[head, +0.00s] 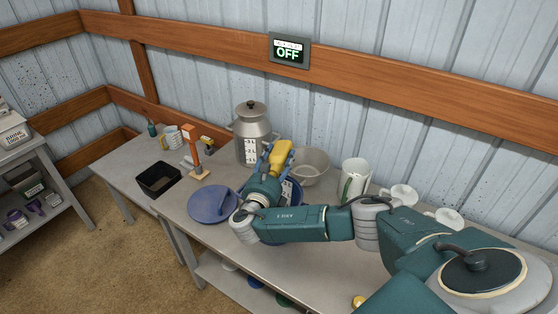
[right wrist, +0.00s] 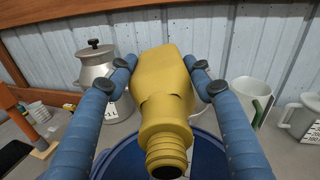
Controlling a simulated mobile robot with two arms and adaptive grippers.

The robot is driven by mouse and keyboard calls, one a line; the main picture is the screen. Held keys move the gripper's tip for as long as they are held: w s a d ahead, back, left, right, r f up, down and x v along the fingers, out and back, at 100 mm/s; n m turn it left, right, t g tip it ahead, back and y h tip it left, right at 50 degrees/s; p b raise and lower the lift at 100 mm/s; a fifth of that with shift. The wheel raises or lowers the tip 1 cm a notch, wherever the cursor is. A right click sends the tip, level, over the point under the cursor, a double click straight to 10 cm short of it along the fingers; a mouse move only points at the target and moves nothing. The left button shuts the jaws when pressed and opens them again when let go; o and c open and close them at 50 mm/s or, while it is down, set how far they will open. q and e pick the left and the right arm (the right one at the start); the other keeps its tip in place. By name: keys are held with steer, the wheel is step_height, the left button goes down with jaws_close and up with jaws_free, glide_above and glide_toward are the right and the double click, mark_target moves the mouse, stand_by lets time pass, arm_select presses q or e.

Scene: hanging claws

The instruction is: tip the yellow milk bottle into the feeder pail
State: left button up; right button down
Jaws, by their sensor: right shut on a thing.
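The yellow milk bottle (head: 281,153) is between the blue fingers of my right gripper (head: 274,156), which is shut on it. In the right wrist view the bottle (right wrist: 163,90) is tilted, its open threaded mouth low and toward the camera, with my right gripper (right wrist: 160,68) on both sides. No milk shows at the mouth. The blue feeder pail (head: 298,198) is mostly hidden behind my right arm. In the right wrist view the pail (right wrist: 207,158) lies below and behind the bottle's neck. My left gripper is out of view.
A white jug (head: 354,180) and cups are to the right. A black tray (head: 158,179) and an orange-handled tool (head: 193,150) are further left.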

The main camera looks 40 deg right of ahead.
stand_by(0.5)
steer(key=shift+r+h+b, duration=0.25)
steer(key=shift+h+b, duration=0.05)
steer(key=shift+b, duration=0.1)
steer(key=shift+a+r+t, duration=0.1)
steer(key=shift+r+t, duration=0.15)
steer(key=shift+t, duration=0.15)
steer(key=shift+s, duration=0.1)
steer(key=shift+a+r+t+h+b, duration=0.1)
steer(key=shift+r+t+h+b, duration=0.2)
steer(key=shift+h+b, duration=0.25)
steer(key=shift+r, duration=0.1)
stand_by(1.9)
